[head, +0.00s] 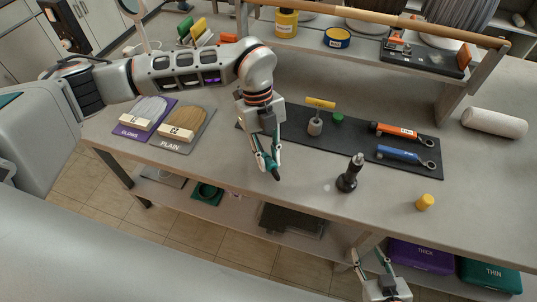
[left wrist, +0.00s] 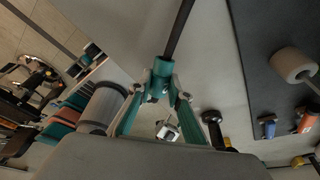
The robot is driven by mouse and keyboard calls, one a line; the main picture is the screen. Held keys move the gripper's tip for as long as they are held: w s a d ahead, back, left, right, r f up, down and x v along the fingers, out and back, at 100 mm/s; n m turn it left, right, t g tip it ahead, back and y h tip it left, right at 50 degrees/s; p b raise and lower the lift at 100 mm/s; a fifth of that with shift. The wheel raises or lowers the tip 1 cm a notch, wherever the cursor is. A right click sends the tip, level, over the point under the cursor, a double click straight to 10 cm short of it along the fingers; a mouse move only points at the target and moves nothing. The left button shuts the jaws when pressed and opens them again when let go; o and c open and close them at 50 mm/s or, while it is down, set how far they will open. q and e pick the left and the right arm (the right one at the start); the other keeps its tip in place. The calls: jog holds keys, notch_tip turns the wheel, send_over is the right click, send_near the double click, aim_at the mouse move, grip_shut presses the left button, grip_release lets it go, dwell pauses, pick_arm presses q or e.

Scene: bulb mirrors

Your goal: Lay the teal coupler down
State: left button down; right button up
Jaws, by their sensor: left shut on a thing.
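My left gripper (head: 270,166) is shut on the teal coupler (left wrist: 158,78) and holds it over the front of the bench (head: 310,185), left of centre. The left wrist view shows the coupler between the fingertips, with a dark rod (left wrist: 179,30) running away from it. In the head view the fingers mostly hide the coupler and a dark end shows below them. I cannot tell its exact height above the bench. My right gripper (head: 370,262) is open and empty, low in front of the bench.
A black mat (head: 360,160) bears an orange wrench (head: 393,130), a blue wrench (head: 400,154) and a grey holder (head: 315,127). A black tool (head: 350,172) stands right of my left gripper, and a yellow cylinder (head: 425,202) farther right. Bench between gripper and black tool is bare.

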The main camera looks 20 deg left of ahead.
pick_arm(q)
jog(key=shift+f, duration=0.9)
jog(key=c, duration=1.7)
grip_release()
jog(key=o, duration=0.5)
jog(key=shift+o, duration=0.2)
notch_tip(320, 180, up, 5)
jog(key=p, duration=0.3)
jog(key=shift+f, duration=0.1)
jog(key=shift+r+p, duration=0.8)
jog(key=shift+r, duration=0.4)
